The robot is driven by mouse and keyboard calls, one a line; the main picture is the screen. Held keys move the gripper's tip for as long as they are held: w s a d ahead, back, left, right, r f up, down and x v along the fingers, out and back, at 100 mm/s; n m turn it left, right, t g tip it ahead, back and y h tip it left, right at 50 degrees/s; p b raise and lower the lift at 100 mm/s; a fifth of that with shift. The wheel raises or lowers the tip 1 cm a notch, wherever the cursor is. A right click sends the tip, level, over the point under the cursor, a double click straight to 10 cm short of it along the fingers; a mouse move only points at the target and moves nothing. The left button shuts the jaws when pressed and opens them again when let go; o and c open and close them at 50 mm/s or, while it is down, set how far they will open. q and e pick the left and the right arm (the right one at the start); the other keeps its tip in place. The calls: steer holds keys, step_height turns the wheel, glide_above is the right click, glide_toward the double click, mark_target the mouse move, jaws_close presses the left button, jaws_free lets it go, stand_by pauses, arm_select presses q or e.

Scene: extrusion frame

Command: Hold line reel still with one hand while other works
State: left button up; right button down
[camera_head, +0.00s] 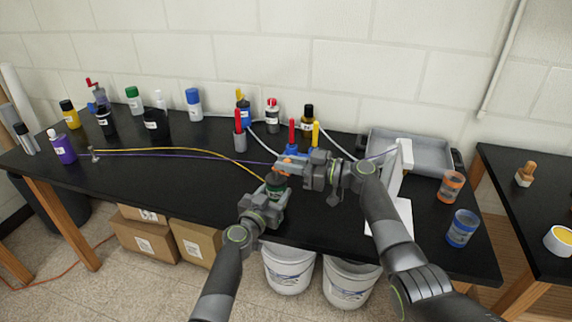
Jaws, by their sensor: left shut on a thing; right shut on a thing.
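A small dark green round thing, which looks like the line reel (275,186), stands near the front middle of the black table. My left gripper (273,194) is shut on it from the front and hides much of it. My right gripper (288,167) is just above and behind, shut on a small orange piece (286,160) that is mostly hidden. A yellow line (180,150) runs from a small metal post (93,154) at the left toward the reel. A purple line (190,156) runs from the same post toward my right gripper.
Several bottles (193,103) stand along the back. Orange (450,187) and blue (462,229) cups stand at the right. The table's left front is mostly clear.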

steer(key=shift+w+d+f+n+g, duration=0.2)
steer(key=shift+n+g, duration=0.3)
steer(key=shift+g, duration=0.2)
steer(key=shift+n+g+y, duration=0.3)
steer(key=c, duration=1.4)
jaws_free()
steer(key=shift+r, duration=0.1)
steer(key=shift+r, duration=0.1)
step_height(320, 180, up, 10)
steer(key=shift+f, duration=0.1)
